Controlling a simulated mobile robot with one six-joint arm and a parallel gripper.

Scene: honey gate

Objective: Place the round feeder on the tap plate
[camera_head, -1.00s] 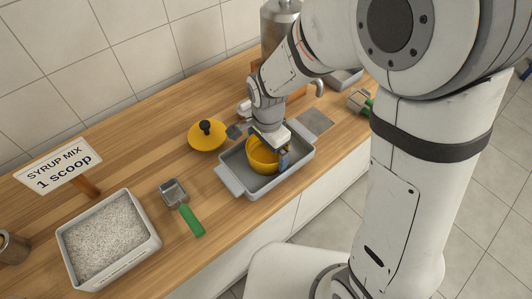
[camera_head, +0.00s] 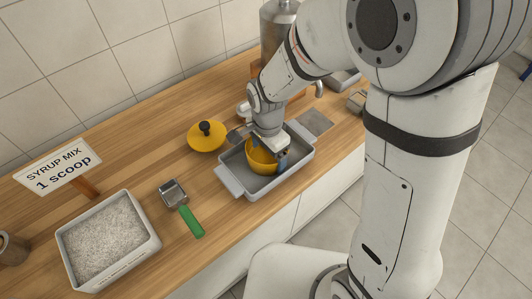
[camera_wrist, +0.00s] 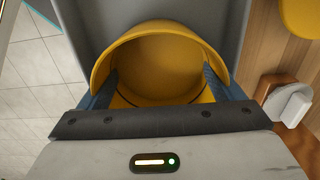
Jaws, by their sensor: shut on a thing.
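The round feeder (camera_head: 262,162) is a yellow bowl. It is inside a grey tray (camera_head: 228,181) on the wooden counter, and I cannot tell if it touches the tray floor. My gripper (camera_head: 276,155) is shut on it from above. In the wrist view, the blue fingers of my gripper (camera_wrist: 160,85) press on two sides of the feeder (camera_wrist: 160,32), which looks empty. The tap plate (camera_head: 316,121) appears to be the flat grey square just behind and right of the tray, below a tap (camera_head: 319,88); it looks bare.
A yellow lid with a black knob (camera_head: 206,136) lies left of the tray. A green-handled scoop (camera_head: 190,219), a tub of white grains (camera_head: 152,246) and a sign (camera_head: 58,168) stand further left. A metal tank (camera_head: 277,22) stands at the back.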

